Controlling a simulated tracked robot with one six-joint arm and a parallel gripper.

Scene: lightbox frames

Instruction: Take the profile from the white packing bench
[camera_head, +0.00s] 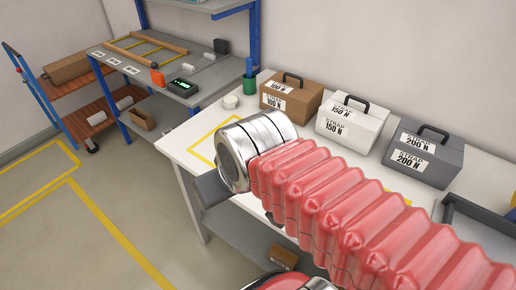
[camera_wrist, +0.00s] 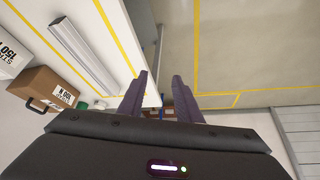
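The profile (camera_wrist: 82,55) is a long silver bar lying on the white packing bench (camera_head: 183,140), within yellow tape lines. It shows at the left of the wrist view; in the head view I cannot make it out, and my arm covers much of the bench. In the wrist view the white bench top (camera_wrist: 122,55) reaches to the left of my fingers. My gripper (camera_wrist: 162,76) has its two dark fingers apart with nothing between them. It is near the bench edge, to the right of the profile in the wrist view and apart from it.
A brown case (camera_head: 291,97), a white case (camera_head: 351,124) and a grey case (camera_head: 424,154) stand along the bench's back. A white roll (camera_head: 230,102) and a green cup (camera_head: 249,84) are at its far end. A grey workbench (camera_head: 215,80) and a cart (camera_head: 75,95) stand beyond. Floor at left is clear.

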